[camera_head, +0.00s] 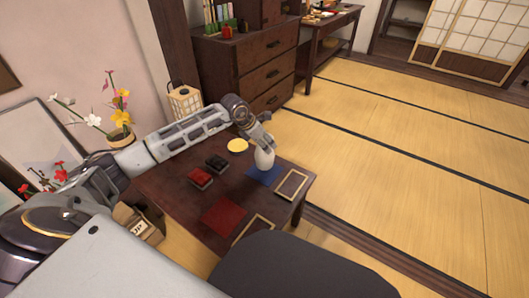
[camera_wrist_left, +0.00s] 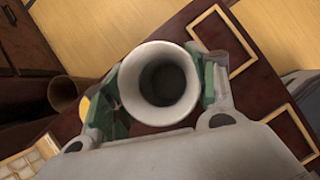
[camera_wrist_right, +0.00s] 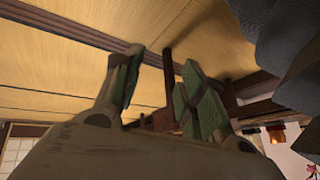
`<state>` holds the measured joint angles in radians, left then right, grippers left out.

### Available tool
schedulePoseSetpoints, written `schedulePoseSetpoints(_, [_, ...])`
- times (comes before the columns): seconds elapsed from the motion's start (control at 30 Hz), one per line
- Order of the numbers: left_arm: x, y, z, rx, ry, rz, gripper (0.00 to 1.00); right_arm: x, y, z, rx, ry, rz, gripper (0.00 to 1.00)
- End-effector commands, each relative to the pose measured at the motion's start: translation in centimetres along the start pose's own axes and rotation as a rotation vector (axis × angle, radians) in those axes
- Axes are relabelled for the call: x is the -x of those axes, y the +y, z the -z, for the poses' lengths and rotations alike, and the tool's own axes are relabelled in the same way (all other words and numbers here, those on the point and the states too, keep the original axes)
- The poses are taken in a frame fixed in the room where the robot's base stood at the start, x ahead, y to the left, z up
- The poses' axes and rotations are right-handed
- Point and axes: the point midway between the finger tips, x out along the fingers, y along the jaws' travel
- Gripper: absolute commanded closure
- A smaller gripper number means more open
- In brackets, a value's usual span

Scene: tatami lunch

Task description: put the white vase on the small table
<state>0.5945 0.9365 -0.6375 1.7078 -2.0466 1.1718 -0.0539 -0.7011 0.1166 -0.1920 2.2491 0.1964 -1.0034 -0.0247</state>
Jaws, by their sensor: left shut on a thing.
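The white vase (camera_head: 264,161) stands upright over the blue mat (camera_head: 261,176) on the small dark table (camera_head: 185,213). I cannot tell whether its base touches the mat. My left gripper (camera_head: 267,147) is shut on the vase near its top. In the left wrist view the vase's round mouth (camera_wrist_left: 161,84) sits between the green finger pads of the left gripper (camera_wrist_left: 160,88). In the right wrist view my right gripper (camera_wrist_right: 160,75) is open and empty, away from the vase.
The table holds a red box (camera_head: 201,178), a black box (camera_head: 216,162), a yellow disc (camera_head: 238,145), a red mat (camera_head: 223,216) and a framed tray (camera_head: 291,185) right of the vase. A dark cushioned shape (camera_head: 300,270) is at the near edge. Open tatami (camera_head: 400,150) lies right.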

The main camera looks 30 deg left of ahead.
Motion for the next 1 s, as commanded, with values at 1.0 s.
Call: schedulePoseSetpoints(1.0, [-3.4,0.1,1.9,-0.001,-0.004,-0.002,1.00,-2.6,0.2,-1.4,-0.031,0.057,0.021,0.60])
